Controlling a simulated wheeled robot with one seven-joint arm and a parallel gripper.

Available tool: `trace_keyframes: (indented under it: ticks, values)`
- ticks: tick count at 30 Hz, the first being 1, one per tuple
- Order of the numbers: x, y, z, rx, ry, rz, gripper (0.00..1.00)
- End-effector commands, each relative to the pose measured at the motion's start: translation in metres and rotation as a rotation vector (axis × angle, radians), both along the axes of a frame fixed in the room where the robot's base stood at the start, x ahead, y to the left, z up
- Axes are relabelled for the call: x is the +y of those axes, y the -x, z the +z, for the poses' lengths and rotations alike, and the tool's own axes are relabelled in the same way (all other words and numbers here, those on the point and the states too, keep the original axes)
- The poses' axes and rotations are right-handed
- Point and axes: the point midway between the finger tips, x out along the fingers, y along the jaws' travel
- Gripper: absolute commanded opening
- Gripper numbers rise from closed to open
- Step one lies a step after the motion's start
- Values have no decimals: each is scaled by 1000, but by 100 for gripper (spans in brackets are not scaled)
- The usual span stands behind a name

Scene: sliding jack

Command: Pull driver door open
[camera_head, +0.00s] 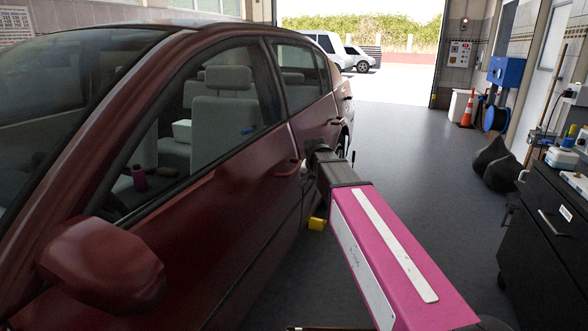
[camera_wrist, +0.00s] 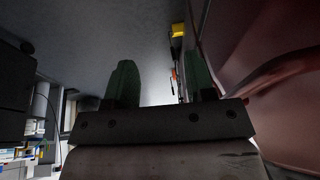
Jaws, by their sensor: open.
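The dark red car's driver door (camera_head: 235,205) fills the left and middle of the head view and looks flush with the body. Its handle (camera_head: 288,169) is on the door's rear part, just left of my gripper (camera_head: 312,163), whose fingertips are mostly hidden by the arm there. In the wrist view, my gripper (camera_wrist: 162,82) shows two green fingers spread apart with nothing between them. The red door panel (camera_wrist: 235,45) is close beside the right finger. The bar-like handle (camera_wrist: 285,72) is further right, outside the fingers.
A yellow object (camera_head: 317,224) is low beside the car. The side mirror (camera_head: 100,262) sticks out at the front. A black cabinet (camera_head: 545,235) stands at right, with a dark bean bag (camera_head: 495,163) and an orange cone (camera_head: 467,110) beyond. The floor (camera_head: 410,150) between is clear.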

Motion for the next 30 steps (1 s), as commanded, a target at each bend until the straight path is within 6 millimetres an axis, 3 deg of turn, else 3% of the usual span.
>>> trace_keyframes:
  ticks: [1, 6, 12, 17, 30]
  values:
    - [18, -17, 25, -25, -12, -13, 49]
    - [55, -40, 83, -80, -49, -65, 49]
    - [76, -49, 116, -110, -73, -94, 49]
    - [78, -53, 110, -112, -75, -100, 49]
    - [81, -84, 45, -112, -75, -99, 49]
